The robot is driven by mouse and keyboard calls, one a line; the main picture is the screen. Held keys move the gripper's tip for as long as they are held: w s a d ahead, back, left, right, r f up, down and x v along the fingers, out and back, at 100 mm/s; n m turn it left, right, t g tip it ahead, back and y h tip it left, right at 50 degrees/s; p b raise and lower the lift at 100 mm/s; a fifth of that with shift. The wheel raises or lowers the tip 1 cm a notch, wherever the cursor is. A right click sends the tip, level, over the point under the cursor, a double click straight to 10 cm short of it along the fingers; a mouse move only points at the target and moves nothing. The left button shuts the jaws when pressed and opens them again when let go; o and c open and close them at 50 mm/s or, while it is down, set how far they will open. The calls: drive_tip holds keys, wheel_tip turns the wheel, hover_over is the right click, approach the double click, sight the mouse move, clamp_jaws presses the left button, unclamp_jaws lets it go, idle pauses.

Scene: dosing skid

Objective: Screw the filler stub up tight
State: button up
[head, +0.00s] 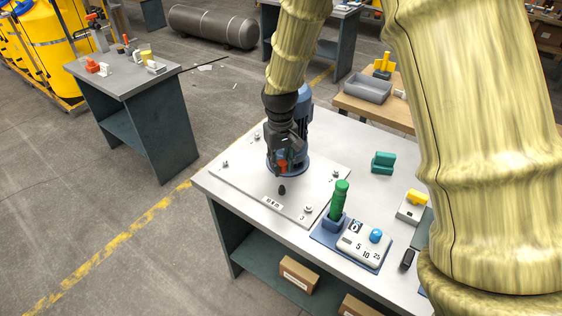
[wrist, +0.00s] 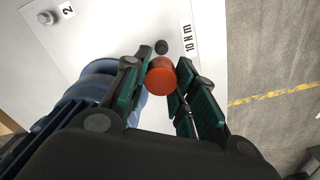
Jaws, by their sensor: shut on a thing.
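The filler stub shows as an orange-red round piece (wrist: 161,80) between the two fingertips in the wrist view. In the head view it is a small red patch (head: 282,167) at the front of the blue pump (head: 304,112), which stands on a pale plate (head: 235,187). My gripper (wrist: 158,84) is shut on the stub, with green-padded fingers on either side. In the head view my gripper (head: 283,158) points down and covers much of the stub and pump. The stub's thread and seat are hidden, so I cannot tell how tight it sits.
A small black knob (head: 282,190) stands on the plate before the stub, near a "10 N m" label (head: 272,202). Several bolts sit around the plate. A green-handled tool (head: 339,200) stands upright beside a white dial box (head: 363,244). A green block (head: 383,162) lies to the right.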

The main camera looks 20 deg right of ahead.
sight(282, 186)
drive_tip(key=shift+s, duration=0.1)
drive_tip(key=shift+f+b, duration=0.9)
drive_tip(key=shift+f, duration=2)
drive_tip(key=shift+p, duration=0.8)
drive_tip(key=shift+f+b, duration=0.4)
drive_tip(key=shift+f, duration=0.65)
idle(0.3)
drive_tip(key=o, duration=0.9)
drive_tip(key=shift+o, duration=0.2)
wheel_tip(282, 186, up, 12)
drive_tip(key=shift+a+f, duration=0.1)
drive_tip(key=shift+a, duration=0.05)
